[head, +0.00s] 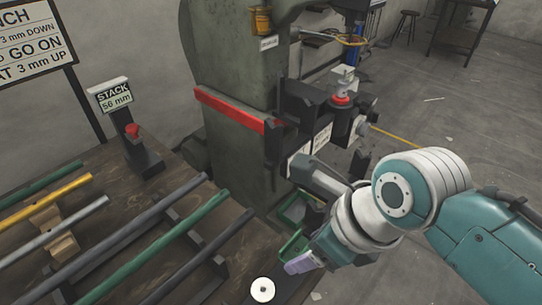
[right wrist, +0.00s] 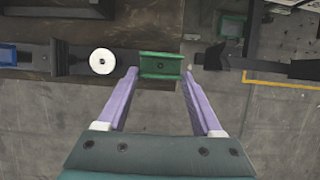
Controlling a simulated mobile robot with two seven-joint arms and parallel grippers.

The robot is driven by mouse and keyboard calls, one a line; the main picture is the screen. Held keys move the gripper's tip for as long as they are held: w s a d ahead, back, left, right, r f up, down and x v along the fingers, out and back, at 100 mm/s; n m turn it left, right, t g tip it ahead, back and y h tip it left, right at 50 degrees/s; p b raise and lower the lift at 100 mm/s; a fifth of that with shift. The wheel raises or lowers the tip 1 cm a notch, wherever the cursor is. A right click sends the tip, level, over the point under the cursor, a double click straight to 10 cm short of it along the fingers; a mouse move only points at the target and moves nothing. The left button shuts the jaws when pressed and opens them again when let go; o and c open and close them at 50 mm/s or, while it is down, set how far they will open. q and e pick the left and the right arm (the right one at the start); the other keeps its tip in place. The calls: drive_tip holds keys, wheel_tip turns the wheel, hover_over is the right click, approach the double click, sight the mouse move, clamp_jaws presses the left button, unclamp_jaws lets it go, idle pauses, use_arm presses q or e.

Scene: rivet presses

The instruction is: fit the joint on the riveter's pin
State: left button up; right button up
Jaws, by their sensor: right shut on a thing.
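My right gripper (head: 300,264), with pale purple fingers, is low at the bench edge in the head view. In the right wrist view its fingers (right wrist: 160,78) are on either side of a green channel-shaped joint (right wrist: 161,65) with a small dark hole, and they are shut on it. The joint shows in part beside the fingers in the head view (head: 292,247). The riveter (head: 235,85) is a tall grey-green press. Its tooling (head: 343,88), with a red ring, stands up and to the right of my gripper, well apart from it. I cannot pick out the pin clearly. My left gripper is not in view.
A white disc (head: 262,290) lies by the bench edge, left of my gripper. Several coloured bars (head: 150,235) lie across the wooden bench. A sign reading "STACK 56 mm" (head: 114,96) stands behind them. A green bin (head: 296,208) is beside the press. Open floor lies to the right.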

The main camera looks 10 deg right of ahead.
drive_tip(key=c, duration=0.7)
drive_tip(key=shift+o, duration=0.2)
